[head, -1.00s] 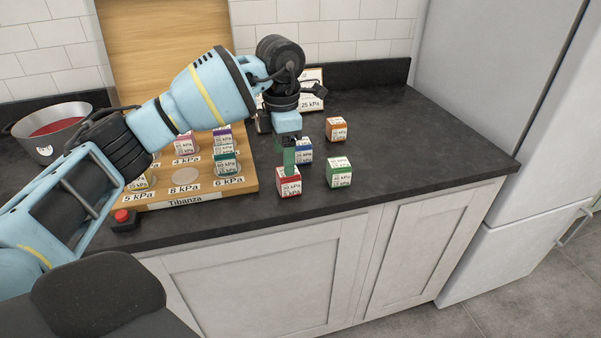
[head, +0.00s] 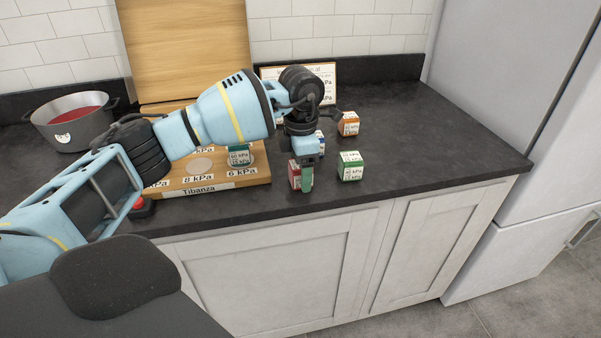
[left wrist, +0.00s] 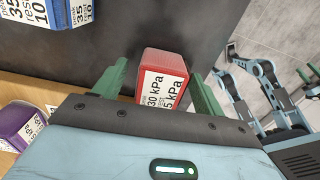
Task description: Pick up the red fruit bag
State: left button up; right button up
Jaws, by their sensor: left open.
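The red fruit bag is a small red block-shaped pack (head: 294,174) with a white kPa label, on the dark counter near its front edge. In the left wrist view the red pack (left wrist: 165,75) lies between my two green fingers, with a gap visible on the left side. My left gripper (head: 303,178) is open and down at the pack, with one green finger in front of it in the head view. The fingers in the left wrist view (left wrist: 157,88) are not closed on it.
A green pack (head: 350,166) stands to the right, an orange pack (head: 348,124) behind it, and a blue pack (left wrist: 40,12) nearby. A wooden board (head: 255,177) with other packs lies left. A pot (head: 72,122) stands far left. The counter's right part is clear.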

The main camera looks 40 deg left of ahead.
pick_arm(q)
jog(key=shift+f, duration=0.4)
jog(key=c, duration=1.1)
jog(key=shift+r, duration=0.45)
jog(key=r, duration=0.2)
jog(key=shift+s+d+r, duration=0.2)
jog(key=shift+s+r, duration=0.1)
jog(key=shift+r, duration=0.05)
jog(key=s+d, duration=0.3)
jog(key=s, duration=0.1)
jog(key=s+d+r, duration=0.1)
jog(key=s+d, duration=0.6)
jog(key=shift+s+r+b, duration=0.2)
jog(key=shift+s+b, duration=0.1)
jog(key=shift+b, duration=0.05)
